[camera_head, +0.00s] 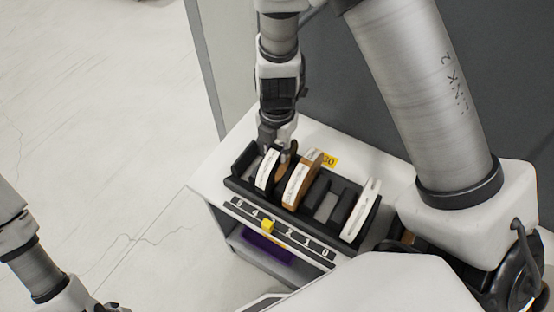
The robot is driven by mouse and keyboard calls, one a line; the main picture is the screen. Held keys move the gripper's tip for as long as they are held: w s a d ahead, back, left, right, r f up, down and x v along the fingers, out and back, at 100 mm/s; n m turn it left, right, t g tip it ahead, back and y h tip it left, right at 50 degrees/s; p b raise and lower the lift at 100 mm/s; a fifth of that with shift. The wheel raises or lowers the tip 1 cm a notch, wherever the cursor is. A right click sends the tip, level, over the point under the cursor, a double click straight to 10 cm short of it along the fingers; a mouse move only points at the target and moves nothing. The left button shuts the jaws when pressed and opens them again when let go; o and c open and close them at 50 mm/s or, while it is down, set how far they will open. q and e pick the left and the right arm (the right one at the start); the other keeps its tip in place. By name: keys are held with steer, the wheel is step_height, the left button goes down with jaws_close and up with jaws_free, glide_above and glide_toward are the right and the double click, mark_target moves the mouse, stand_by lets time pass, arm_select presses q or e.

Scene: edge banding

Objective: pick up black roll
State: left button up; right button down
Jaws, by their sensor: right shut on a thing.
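My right gripper (278,146) points down at the left part of a black slotted rack (238,180). It is shut on a roll there, and the fingers hide much of it. A roll with a white label face (266,170) stands upright just below the fingers; its edge looks dark. I cannot tell clearly whether this is the black roll or which roll is between the fingers. My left gripper (112,306) is only partly in view at the bottom left, away from the rack.
Next to the fingers stands a brown roll with a white label (298,186). A white roll (361,209) stands at the rack's right end, with empty slots between. A number strip with a yellow slider (268,226) fronts the white cabinet (212,176). A grey wall is behind; floor at left is clear.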

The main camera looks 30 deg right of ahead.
step_height(320, 180, up, 10)
steer(key=shift+w+f+b, duration=0.1)
steer(key=shift+w+b, duration=0.05)
steer(key=shift+b, duration=0.45)
stand_by(0.6)
